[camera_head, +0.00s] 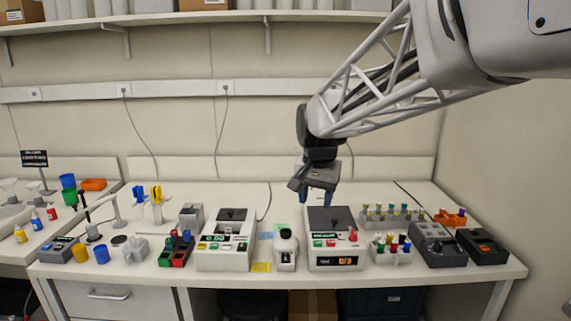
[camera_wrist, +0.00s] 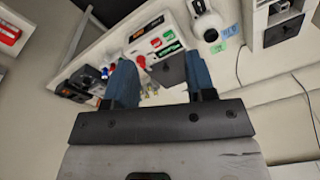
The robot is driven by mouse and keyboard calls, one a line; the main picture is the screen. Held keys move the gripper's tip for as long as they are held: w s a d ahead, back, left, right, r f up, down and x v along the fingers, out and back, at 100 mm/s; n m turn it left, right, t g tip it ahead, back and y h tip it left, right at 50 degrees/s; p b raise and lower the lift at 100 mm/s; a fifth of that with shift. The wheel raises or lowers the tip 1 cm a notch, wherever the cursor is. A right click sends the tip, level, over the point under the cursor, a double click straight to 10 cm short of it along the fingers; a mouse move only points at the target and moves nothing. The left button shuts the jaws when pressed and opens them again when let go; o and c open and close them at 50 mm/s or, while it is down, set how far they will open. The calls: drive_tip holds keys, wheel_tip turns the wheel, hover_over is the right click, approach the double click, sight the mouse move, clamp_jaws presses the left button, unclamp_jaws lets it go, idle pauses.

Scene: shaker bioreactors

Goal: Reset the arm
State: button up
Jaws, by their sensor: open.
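My gripper (camera_head: 318,195) hangs from my arm, which reaches in from the upper right in the head view. It is above the back part of the bench, just over a grey-white device with a dark top and a display (camera_head: 336,262). In the wrist view my gripper (camera_wrist: 160,85) shows two blue fingers spread apart with nothing between them. The same device (camera_wrist: 163,45) shows beyond the fingers. The gripper appears apart from the device.
The bench (camera_head: 120,275) is crowded along its front. A second device (camera_head: 222,262), a white round-topped instrument (camera_head: 286,262), a vial rack (camera_head: 392,218) and dark boxes (camera_head: 482,246) stand there. A shelf (camera_head: 180,18) runs above. The back of the bench is clearer.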

drive_tip(key=s+d+f+n, duration=0.1)
drive_tip(key=s+d+f, duration=0.2)
drive_tip(key=s, duration=0.7)
drive_tip(key=s+d+f+n, duration=0.1)
drive_tip(key=s+d, duration=0.3)
drive_tip(key=s, duration=0.6)
drive_tip(key=s+d+f+n+t, duration=0.1)
drive_tip(key=s+d+f, duration=0.3)
drive_tip(key=s, duration=0.6)
drive_tip(key=shift+s+d+f+n, duration=0.2)
drive_tip(key=shift+s+f+n, duration=0.15)
drive_tip(key=shift+n, duration=0.25)
